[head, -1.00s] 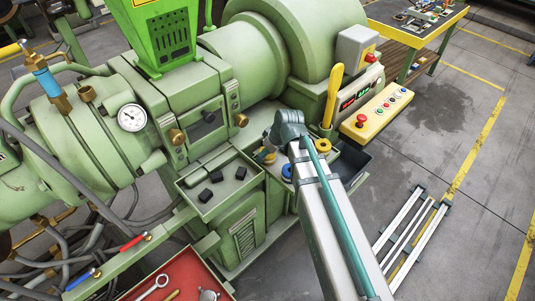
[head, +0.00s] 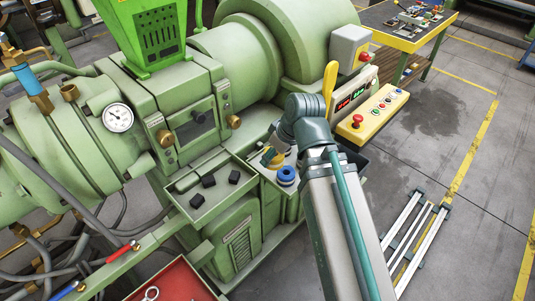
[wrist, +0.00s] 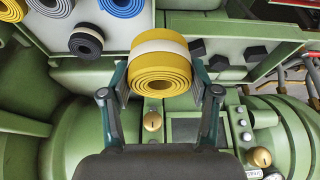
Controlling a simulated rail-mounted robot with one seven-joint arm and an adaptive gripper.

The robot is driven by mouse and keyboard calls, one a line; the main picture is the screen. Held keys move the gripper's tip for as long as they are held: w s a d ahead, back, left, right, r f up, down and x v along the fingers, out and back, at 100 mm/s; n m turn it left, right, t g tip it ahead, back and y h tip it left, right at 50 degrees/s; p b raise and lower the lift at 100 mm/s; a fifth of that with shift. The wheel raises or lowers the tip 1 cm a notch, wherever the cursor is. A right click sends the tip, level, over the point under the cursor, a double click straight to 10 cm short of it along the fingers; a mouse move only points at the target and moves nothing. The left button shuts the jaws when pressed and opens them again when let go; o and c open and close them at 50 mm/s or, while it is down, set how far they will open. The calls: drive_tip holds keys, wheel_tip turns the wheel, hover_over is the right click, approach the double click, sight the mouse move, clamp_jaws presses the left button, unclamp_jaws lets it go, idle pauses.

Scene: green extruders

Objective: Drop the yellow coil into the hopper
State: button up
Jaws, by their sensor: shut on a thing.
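The yellow coil (wrist: 160,72), wound in a spiral with a pale band around it, is between the two fingers of my gripper (wrist: 160,84) in the wrist view. The fingers are shut on its sides. In the head view my arm's wrist hides most of the gripper, which is low beside the machine's front, near the coil shelf. The bright green hopper (head: 157,36) stands on top of the machine at the upper left, apart from and above my gripper. Its opening is out of frame.
A blue coil (head: 287,175) is on the shelf; the wrist view also shows a black coil (wrist: 86,42) and others. A tray (head: 213,207) with black blocks is at the left. A yellow lever (head: 329,85) and control box (head: 371,117) stand close to my arm.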

sight(278, 160)
drive_tip(key=shift+s+d+f+b, duration=0.1)
drive_tip(key=shift+s+d+b, duration=0.1)
drive_tip(key=shift+s+b, duration=0.6)
drive_tip(key=s+r+b, duration=0.1)
drive_tip(key=b, duration=0.1)
drive_tip(key=shift+s+d+r+b, duration=0.1)
drive_tip(key=shift+d+b, duration=0.25)
drive_tip(key=shift+b, duration=0.05)
drive_tip(key=shift+s+r, duration=0.2)
